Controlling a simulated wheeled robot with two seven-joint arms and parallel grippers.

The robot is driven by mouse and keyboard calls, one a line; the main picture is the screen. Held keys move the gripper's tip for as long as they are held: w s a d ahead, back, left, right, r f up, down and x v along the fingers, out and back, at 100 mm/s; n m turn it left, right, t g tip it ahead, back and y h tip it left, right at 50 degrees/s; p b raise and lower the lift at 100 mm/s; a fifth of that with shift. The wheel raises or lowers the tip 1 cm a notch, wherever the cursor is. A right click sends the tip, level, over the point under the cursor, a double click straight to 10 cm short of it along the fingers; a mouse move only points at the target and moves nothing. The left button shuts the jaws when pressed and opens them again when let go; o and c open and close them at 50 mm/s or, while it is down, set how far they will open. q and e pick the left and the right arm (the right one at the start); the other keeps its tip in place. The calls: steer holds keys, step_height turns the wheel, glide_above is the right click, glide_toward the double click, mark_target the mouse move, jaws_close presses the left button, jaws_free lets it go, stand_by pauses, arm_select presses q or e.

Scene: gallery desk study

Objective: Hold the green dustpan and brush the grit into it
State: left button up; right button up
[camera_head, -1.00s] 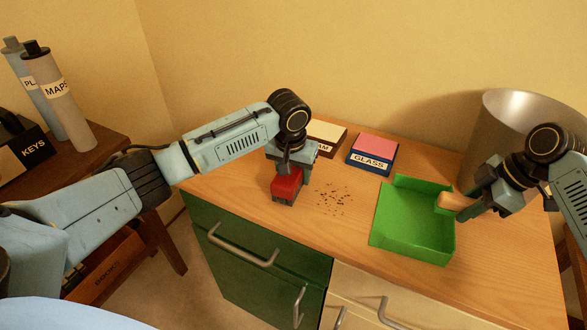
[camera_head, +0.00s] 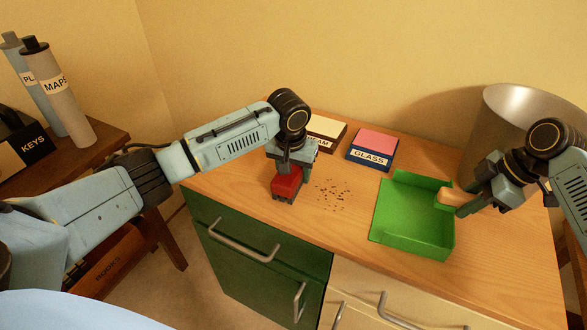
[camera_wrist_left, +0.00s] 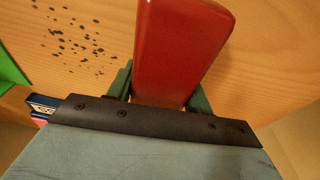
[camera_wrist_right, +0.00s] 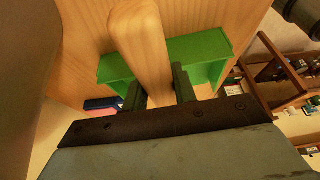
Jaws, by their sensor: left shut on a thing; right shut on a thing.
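The green dustpan (camera_head: 412,225) lies on the desk top, its open side toward the left. My right gripper (camera_head: 452,200) is shut on its wooden handle (camera_head: 460,196); the handle also shows in the right wrist view (camera_wrist_right: 143,45). My left gripper (camera_head: 290,170) is shut on a red brush (camera_head: 286,186), which also fills the middle of the left wrist view (camera_wrist_left: 182,45). Its bristles are mostly hidden. The dark grit (camera_head: 331,194) lies scattered on the desk between the brush and the dustpan; it shows at upper left in the left wrist view (camera_wrist_left: 72,45).
A blue box marked GLASS with a pink top (camera_head: 372,149) and a brown box with a cream top (camera_head: 326,132) stand behind the grit. A large metal bin (camera_head: 500,120) stands at the back right. The desk's front edge is close to the brush.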

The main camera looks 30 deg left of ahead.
mark_target(364, 201)
arm_select(q)
steer(key=shift+d+f, duration=0.1)
steer(key=shift+w+d+f, duration=0.1)
steer(key=shift+w+d, duration=0.15)
steer(key=shift+d, duration=2.75)
steer(key=shift+w+d+r, duration=0.1)
steer(key=shift+w+d, duration=0.15)
steer(key=shift+d, duration=2.7)
steer(key=shift+w+d+f, duration=0.1)
steer(key=shift+w+d, duration=0.15)
steer(key=shift+d, duration=2.75)
steer(key=a+r, duration=0.3)
steer(key=r, duration=0.4)
steer(key=shift+s, duration=0.15)
steer(key=shift+a, duration=0.1)
